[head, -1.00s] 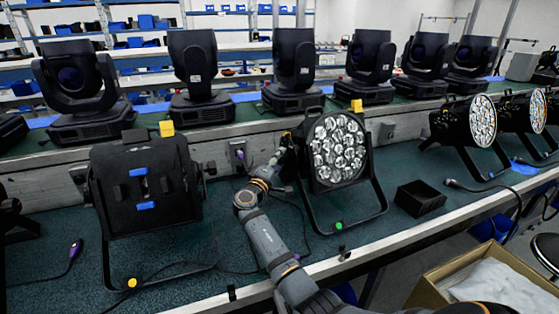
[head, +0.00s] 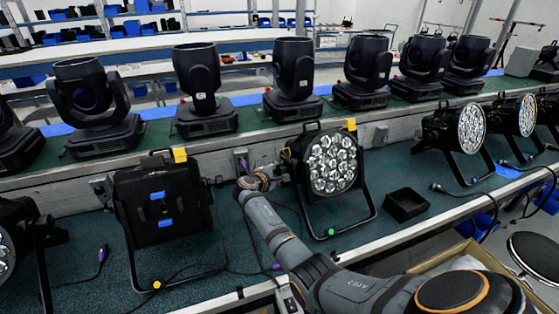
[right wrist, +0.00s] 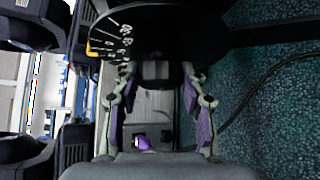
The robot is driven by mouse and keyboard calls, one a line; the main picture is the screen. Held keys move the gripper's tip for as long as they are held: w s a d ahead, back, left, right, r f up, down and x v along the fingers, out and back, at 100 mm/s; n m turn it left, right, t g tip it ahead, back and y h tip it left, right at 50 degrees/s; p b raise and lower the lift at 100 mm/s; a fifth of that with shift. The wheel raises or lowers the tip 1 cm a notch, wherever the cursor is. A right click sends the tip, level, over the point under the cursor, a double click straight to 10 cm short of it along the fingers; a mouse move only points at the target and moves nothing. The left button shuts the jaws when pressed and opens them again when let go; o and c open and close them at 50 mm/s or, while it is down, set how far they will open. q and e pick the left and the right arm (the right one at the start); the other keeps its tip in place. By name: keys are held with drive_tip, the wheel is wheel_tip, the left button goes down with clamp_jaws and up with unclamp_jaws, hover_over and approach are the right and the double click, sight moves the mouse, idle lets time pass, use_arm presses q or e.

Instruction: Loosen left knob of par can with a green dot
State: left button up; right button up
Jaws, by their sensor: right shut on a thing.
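The par can with the green dot (head: 333,163) stands on the green bench top, its round lens face of several LEDs turned toward me. The green dot (head: 331,231) is at the foot of its bracket. My right gripper (head: 284,170) is at the left side of this par can. In the right wrist view, its two purple-padded fingers (right wrist: 159,82) are on either side of the dark left knob (right wrist: 155,71), shut on it. A dial with white marks (right wrist: 122,38) shows just beyond the knob. The knob is hidden in the head view. My left gripper is not in view.
A par can with a yellow dot (head: 162,205) stands to the left, seen from behind. A small black open box (head: 405,205) sits to the right. Moving-head lights (head: 294,78) line the back shelf. A cardboard box (head: 455,258) is beyond the bench's front edge.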

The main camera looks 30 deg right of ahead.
drive_tip(key=shift+r+n+g+y+p, duration=0.4)
drive_tip(key=shift+n+g+p, duration=0.1)
drive_tip(key=shift+g+p, duration=0.25)
drive_tip(key=shift+w+f+g, duration=0.1)
drive_tip(key=shift+f+g, duration=0.05)
drive_tip(key=shift+g, duration=0.1)
drive_tip(key=shift+f+n+g+y, duration=0.15)
drive_tip(key=shift+n+g+y, duration=0.25)
drive_tip(key=shift+n, duration=0.2)
drive_tip(key=shift+w+f+n+g+b, duration=0.15)
drive_tip(key=shift+n+g+b, duration=0.35)
drive_tip(key=shift+g+b, duration=0.4)
use_arm(q)
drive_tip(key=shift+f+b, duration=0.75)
drive_tip(key=shift+b, duration=0.4)
use_arm(e)
drive_tip(key=shift+r+n+g+y, duration=0.2)
drive_tip(key=shift+n+g+y, duration=0.2)
drive_tip(key=shift+g, duration=0.1)
drive_tip(key=o, duration=1.1)
drive_tip(key=shift+o, duration=0.2)
